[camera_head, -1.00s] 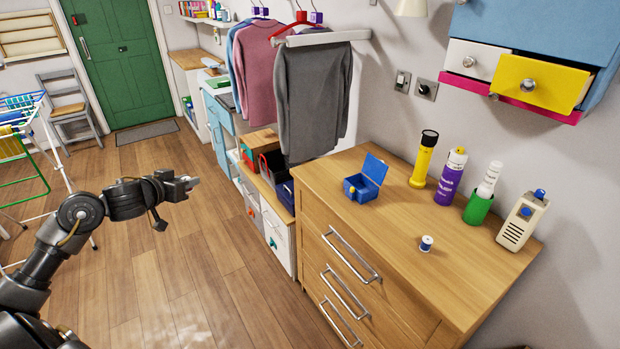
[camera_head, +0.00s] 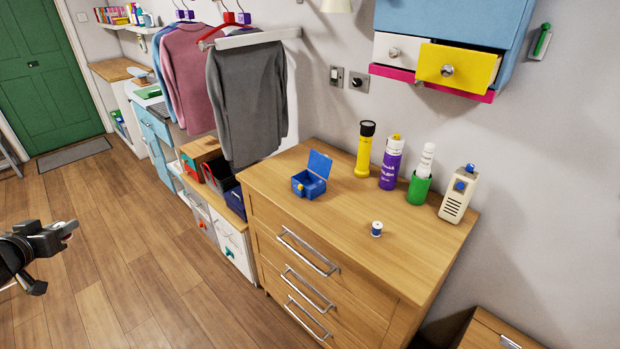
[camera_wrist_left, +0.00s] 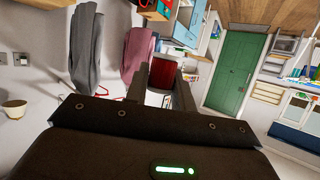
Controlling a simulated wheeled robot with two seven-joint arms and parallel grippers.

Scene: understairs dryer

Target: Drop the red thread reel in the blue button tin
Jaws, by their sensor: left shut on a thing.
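My left gripper (camera_head: 68,229) is at the left edge of the head view, over the floor and well apart from the dresser. In the left wrist view its fingers are shut on the red thread reel (camera_wrist_left: 162,73), whose red side shows between them. The reel cannot be made out clearly in the head view. The blue button tin (camera_head: 308,187) stands on the dresser top with its lid raised; its inside is hard to see. My right gripper is not in view.
The wooden dresser (camera_head: 345,215) also holds a white-and-blue reel (camera_head: 376,229), a yellow torch (camera_head: 364,150), a purple can (camera_head: 391,165), a green cup (camera_head: 418,188) and a cream device (camera_head: 458,194). Clothes (camera_head: 247,100) hang behind the tin. A yellow drawer (camera_head: 458,67) juts from the wall cabinet.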

